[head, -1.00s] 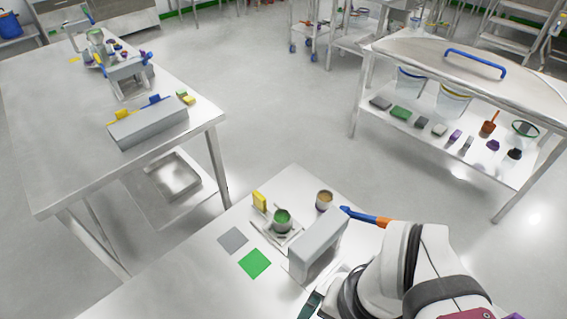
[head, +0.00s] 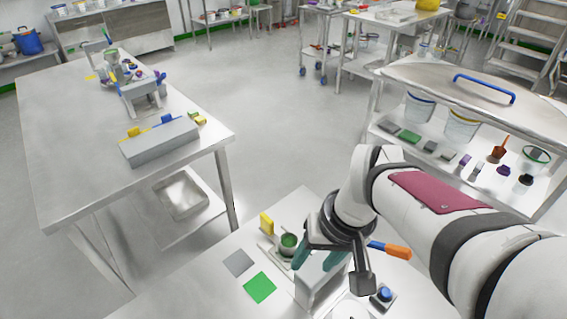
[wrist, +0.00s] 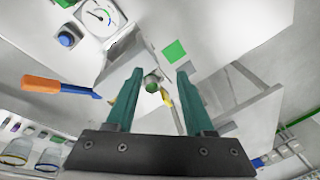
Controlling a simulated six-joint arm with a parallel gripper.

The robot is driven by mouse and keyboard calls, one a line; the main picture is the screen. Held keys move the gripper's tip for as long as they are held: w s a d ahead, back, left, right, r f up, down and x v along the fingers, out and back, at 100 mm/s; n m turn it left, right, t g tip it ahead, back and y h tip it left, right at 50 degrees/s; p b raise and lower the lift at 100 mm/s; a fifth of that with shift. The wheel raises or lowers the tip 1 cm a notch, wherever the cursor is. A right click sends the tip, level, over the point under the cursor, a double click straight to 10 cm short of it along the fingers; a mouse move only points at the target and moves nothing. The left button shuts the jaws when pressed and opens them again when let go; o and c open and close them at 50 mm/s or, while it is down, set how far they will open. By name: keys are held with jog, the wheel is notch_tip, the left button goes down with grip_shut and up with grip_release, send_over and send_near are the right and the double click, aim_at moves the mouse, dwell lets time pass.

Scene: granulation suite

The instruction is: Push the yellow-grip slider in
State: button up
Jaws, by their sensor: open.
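A long grey box (head: 160,142) stands near the right edge of the left table. Two sliders show on its far side: one with a yellow grip (head: 134,131) and one with a blue grip (head: 167,119). Their rods are too small to read for how far they stick out. My gripper (head: 317,261) is over the near table, well away from the box. Its teal fingers are apart with nothing held, above a grey block-shaped stand. In the wrist view my gripper (wrist: 158,74) is open, with the stand and a green-filled cup beyond its fingertips.
The near table holds a green cup (head: 288,243), a yellow block (head: 266,223), a grey square (head: 238,263), a green square (head: 260,288) and a blue button (head: 385,294). An orange-and-blue tool (wrist: 55,87) lies beside the stand. A floor gap separates the two tables.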

aim_at(268, 218)
jog(key=w+a+f+n+t, duration=0.1)
jog(key=w+a+f+n, duration=0.25)
jog(key=w, duration=0.55)
jog(key=w+a+f+n+t, duration=0.1)
jog(key=w+a+f+n, duration=0.15)
jog(key=w+n, duration=0.45)
jog(key=w+a+f, duration=0.1)
jog(key=w+f, duration=0.1)
jog(key=f, duration=0.2)
jog(key=w+a+f+m, duration=0.1)
jog(key=w+a+f, duration=0.1)
jog(key=f, duration=0.3)
jog(key=w+a+f+m, duration=0.1)
jog(key=w+f, duration=0.1)
jog(key=f, duration=0.3)
jog(key=shift+w+a+f+m+y, duration=0.15)
jog(key=shift+w+a+m+y, duration=0.1)
jog(key=shift+w+a+y, duration=0.15)
grip_shut()
